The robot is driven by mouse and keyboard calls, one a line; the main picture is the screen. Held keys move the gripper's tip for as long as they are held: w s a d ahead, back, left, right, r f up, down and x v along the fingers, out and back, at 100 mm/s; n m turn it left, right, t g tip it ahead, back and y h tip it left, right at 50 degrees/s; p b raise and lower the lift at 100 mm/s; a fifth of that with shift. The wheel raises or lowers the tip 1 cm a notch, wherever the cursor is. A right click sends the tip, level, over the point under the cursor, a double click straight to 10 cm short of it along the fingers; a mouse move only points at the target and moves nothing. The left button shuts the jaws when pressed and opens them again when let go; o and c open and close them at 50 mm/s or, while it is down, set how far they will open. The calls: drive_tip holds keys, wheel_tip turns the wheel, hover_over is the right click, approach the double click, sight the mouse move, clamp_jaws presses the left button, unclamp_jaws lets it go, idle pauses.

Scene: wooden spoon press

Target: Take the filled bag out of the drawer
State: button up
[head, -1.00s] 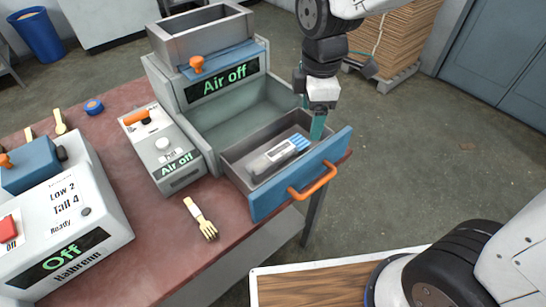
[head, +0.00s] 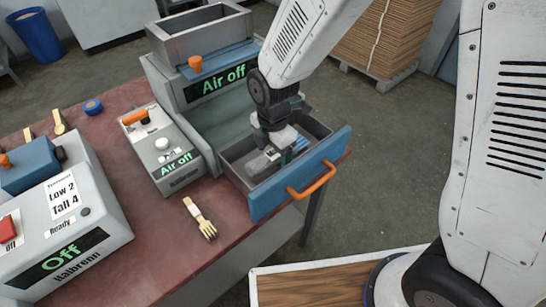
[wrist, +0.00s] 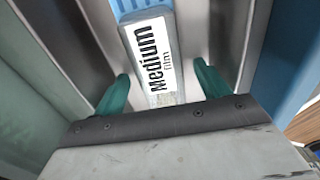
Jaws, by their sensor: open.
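The filled bag (head: 258,164) lies in the open drawer (head: 318,170), partly hidden by my gripper in the head view. In the wrist view the bag (wrist: 161,97) is a narrow grey pack with a blue end and a white label reading "Medium film". My gripper (head: 278,150) is over the drawer, pointing down. In the wrist view its green fingers (wrist: 160,90) are open, one on each side of the bag, with gaps between them and the bag. The fingertips are hard to make out in the head view.
The drawer's orange handle (head: 313,182) faces the front right. A grey box labelled "Air off" (head: 163,150) stands left of the drawer. The drawer walls are close around my fingers.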

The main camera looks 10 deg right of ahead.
drive_tip(key=shift+f, duration=0.25)
drive_tip(key=c, duration=1)
drive_tip(key=shift+r, duration=0.1)
drive_tip(key=shift+c, duration=0.2)
